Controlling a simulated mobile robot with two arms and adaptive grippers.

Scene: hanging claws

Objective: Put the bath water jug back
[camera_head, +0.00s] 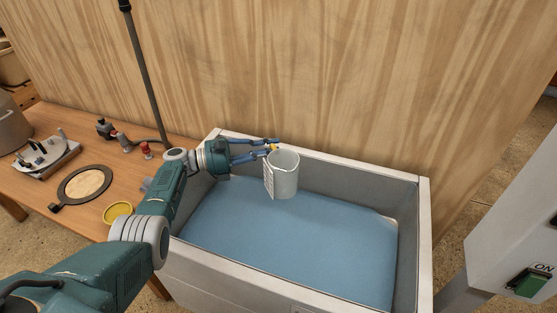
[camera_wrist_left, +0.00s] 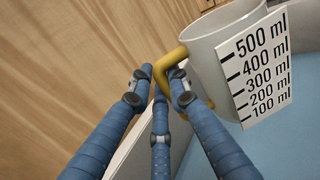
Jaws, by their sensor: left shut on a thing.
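The bath water jug (camera_head: 285,175) is a white cup with a yellow handle and a white scale plate on its side. It hangs roughly upright above the blue water (camera_head: 290,240) of the grey bath (camera_head: 425,230), near the back wall of the bath. My left gripper (camera_head: 272,148) reaches in from the left and is shut on the jug's handle. In the left wrist view the blue fingers (camera_wrist_left: 160,85) close around the yellow handle (camera_wrist_left: 168,62), and the jug (camera_wrist_left: 215,45) shows its marks up to 500 ml. My right gripper is not in view.
A wooden table (camera_head: 85,210) stands left of the bath, with a ring-shaped plate (camera_head: 62,199), a yellow round dish (camera_head: 118,210), a metal device (camera_head: 45,158) and small bottles (camera_head: 122,141). A wooden wall (camera_head: 330,80) rises behind. A grey box with a green switch (camera_head: 527,283) is at right.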

